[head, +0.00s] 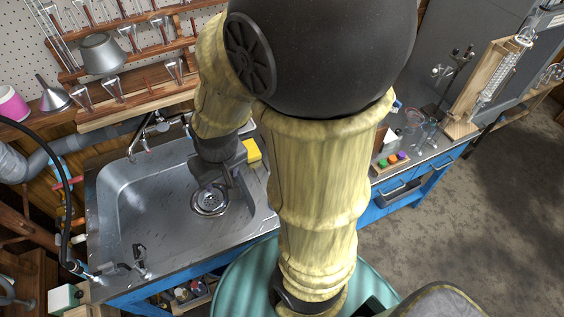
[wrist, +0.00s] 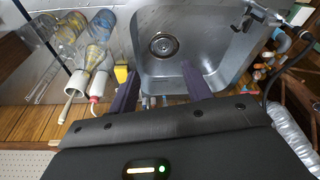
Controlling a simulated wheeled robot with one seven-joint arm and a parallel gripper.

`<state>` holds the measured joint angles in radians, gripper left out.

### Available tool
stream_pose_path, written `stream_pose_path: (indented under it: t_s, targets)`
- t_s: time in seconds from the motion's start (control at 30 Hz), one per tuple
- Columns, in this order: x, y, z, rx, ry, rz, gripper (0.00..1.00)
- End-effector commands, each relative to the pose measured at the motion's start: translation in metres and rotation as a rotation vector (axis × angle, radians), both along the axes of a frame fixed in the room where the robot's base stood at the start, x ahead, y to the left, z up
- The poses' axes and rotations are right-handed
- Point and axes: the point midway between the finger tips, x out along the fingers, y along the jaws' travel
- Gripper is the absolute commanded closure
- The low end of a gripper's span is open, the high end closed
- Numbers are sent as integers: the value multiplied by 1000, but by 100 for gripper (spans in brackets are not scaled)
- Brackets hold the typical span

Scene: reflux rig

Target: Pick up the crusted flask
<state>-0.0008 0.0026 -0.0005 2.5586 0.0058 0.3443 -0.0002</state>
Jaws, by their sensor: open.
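My gripper (head: 226,186) is over the sink, pointing down, and nothing is between its fingers. In the wrist view my gripper (wrist: 160,88) shows two dark fingers spread apart, with the sink behind them. Several glass vessels stand left of the fingers on the metal worktop in the wrist view. One clear flask has a yellowish tint (wrist: 96,56), another vessel looks bluish and yellow (wrist: 70,27), and a third stands beside it (wrist: 103,22). I cannot tell which one is crusted. In the head view my arm hides that stretch of worktop.
The sink basin (head: 130,235) holds no vessel that I can see; its drain (head: 210,202) is bare. A yellow block (head: 252,150) lies at the sink's right edge. Beakers (head: 413,120) and a wooden-backed stand (head: 480,95) are farther right. A faucet (head: 150,130) rises behind the sink.

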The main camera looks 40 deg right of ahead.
Motion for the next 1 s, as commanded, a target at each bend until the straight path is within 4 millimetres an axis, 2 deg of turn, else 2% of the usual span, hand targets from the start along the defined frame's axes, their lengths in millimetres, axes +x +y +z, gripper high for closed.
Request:
stream_pose_path:
  t_s: [0.07, 0.17, 0.37, 0.5, 0.6, 0.7, 0.77, 0.87, 1.0]
  targets:
    - [8, 3, -6, 13, -16, -17, 51]
    - [31, 8, -19, 48, -67, -74, 51]
    - [114, 11, -64, 112, -267, -322, 51]
    - [166, -10, -102, 76, -430, -546, 51]
    - [191, -33, -130, 1, -542, -703, 51]
    - [203, -59, -157, -111, -648, -851, 51]
    - [204, -74, -172, -196, -710, -934, 51]
    - [196, -98, -196, -367, -806, -1056, 51]
    - [169, -121, -222, -651, -927, -1189, 51]
